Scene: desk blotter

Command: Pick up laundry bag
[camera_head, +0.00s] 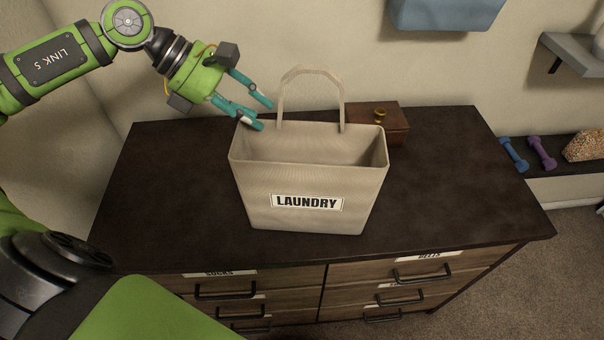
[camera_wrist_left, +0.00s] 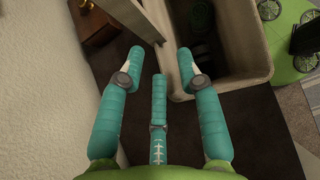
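The beige laundry bag (camera_head: 310,211) stands upright on the dark dresser top, with a "LAUNDRY" label on its front. One tall loop handle (camera_head: 312,70) rises above its back rim. My left gripper (camera_head: 265,115) is at the bag's upper left back corner, its teal fingers apart and nothing visible between them. In the left wrist view my left gripper (camera_wrist_left: 159,60) is open, with the bag's rim (camera_wrist_left: 258,62) to the right of its fingers. Something dark green and coiled shows inside the bag there. I cannot tell whether a finger touches the bag. My right gripper is not in view.
A wooden box (camera_head: 384,122) with a brass knob sits behind the bag on the right; it also shows in the left wrist view (camera_wrist_left: 92,32). The dresser top (camera_head: 455,185) is clear at right. Blue (camera_head: 512,154) and purple (camera_head: 541,153) dumbbells lie on a lower shelf.

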